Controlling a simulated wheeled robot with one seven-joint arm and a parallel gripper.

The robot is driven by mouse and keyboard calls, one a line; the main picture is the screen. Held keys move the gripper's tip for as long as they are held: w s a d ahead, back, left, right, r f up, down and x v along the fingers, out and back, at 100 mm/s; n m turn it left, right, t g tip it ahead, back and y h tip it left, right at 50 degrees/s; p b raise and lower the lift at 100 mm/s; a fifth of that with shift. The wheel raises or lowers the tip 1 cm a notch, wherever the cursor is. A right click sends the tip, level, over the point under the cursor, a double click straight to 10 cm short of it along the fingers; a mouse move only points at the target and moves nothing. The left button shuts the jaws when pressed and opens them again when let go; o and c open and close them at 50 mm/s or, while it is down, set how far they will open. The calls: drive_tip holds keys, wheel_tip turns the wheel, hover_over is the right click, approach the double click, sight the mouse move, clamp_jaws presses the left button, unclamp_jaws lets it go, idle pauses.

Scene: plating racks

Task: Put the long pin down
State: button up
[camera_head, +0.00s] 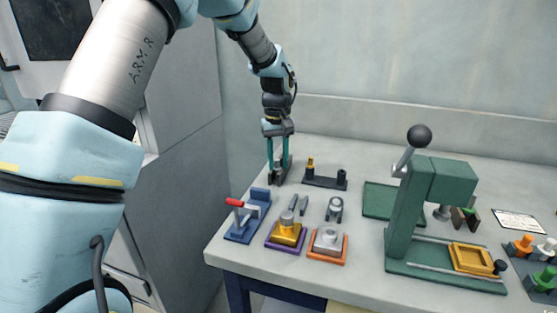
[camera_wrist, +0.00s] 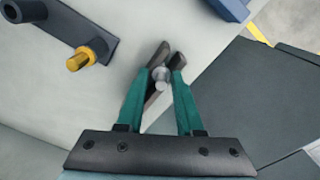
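My gripper (camera_head: 277,178) points down over the back left of the table, left of a dark two-post rack. In the wrist view its green fingers (camera_wrist: 166,68) are close together around a grey metal pin with a round head (camera_wrist: 160,74). The fingers look shut on this pin, which I take to be the long pin. Its lower end is mostly hidden, so I cannot tell whether it touches the table.
The dark rack (camera_head: 324,183) holds a brass-coloured piece (camera_head: 310,166). A blue fixture with a red-handled clamp (camera_head: 247,222), a yellow block (camera_head: 286,232) and a grey block (camera_head: 328,240) stand in front. A green press (camera_head: 412,215) stands to the right. The table's left edge is close.

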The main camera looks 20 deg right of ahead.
sight(277, 160)
drive_tip(key=shift+w+a, duration=0.15)
drive_tip(key=shift+a, duration=0.2)
wheel_tip(277, 160, up, 12)
drive_tip(key=b, duration=0.1)
drive_tip(key=shift+d+r+b, duration=0.15)
drive_tip(key=shift+d+b, duration=0.05)
drive_tip(key=shift+b, duration=0.2)
drive_tip(key=a+f, duration=0.3)
drive_tip(key=a, duration=0.8)
drive_tip(key=a+f, duration=0.2)
drive_tip(key=a, duration=0.9)
drive_tip(key=s+a+f+n+t, duration=0.1)
drive_tip(key=s+a+f, duration=0.4)
drive_tip(key=s+a, duration=0.6)
drive_tip(key=a, duration=0.3)
drive_tip(key=shift+a+f, duration=0.2)
drive_tip(key=shift+a, duration=0.1)
drive_tip(key=shift+c, duration=0.4)
